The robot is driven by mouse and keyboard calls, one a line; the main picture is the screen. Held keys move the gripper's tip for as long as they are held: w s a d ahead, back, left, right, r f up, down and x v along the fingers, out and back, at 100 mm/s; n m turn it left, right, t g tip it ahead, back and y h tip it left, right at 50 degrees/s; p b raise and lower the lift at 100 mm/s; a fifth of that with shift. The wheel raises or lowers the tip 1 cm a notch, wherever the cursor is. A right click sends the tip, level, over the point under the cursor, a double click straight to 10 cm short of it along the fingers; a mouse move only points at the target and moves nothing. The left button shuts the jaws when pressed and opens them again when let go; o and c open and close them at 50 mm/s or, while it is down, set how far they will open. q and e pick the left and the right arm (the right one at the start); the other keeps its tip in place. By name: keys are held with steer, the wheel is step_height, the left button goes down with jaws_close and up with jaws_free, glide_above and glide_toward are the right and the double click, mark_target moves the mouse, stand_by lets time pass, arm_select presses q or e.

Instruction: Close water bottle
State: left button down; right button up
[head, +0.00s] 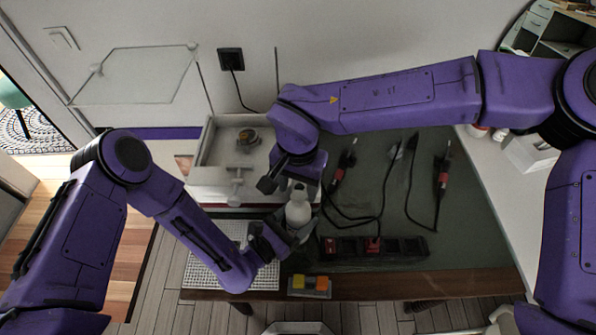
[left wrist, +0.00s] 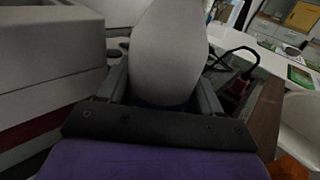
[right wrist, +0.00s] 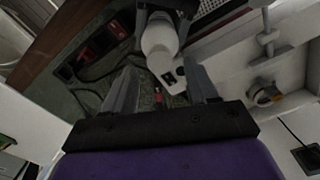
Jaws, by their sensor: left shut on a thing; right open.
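The pale bottle (head: 298,211) stands about upright near the front left of the dark green work mat. My left gripper (head: 288,238) is shut on it, with a finger on each side; the bottle fills the middle of the left wrist view (left wrist: 168,52). My right gripper (head: 290,184) is above and behind the bottle, pointing down. In the right wrist view its two fingers (right wrist: 164,88) are wide apart with nothing between them, and the bottle (right wrist: 160,36) shows beyond them, top towards the camera. I cannot make out a separate cap or whether the bottle's top is open.
A white open box (head: 205,150) with a round metal item (head: 247,137) stands behind left. A black power strip (head: 375,247) lies right of the bottle, with cabled tools (head: 443,175) beyond. A white grid mat (head: 203,272) and yellow-orange blocks (head: 309,284) are at the front.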

mark_target(298, 218)
steer(key=shift+f, duration=1.3)
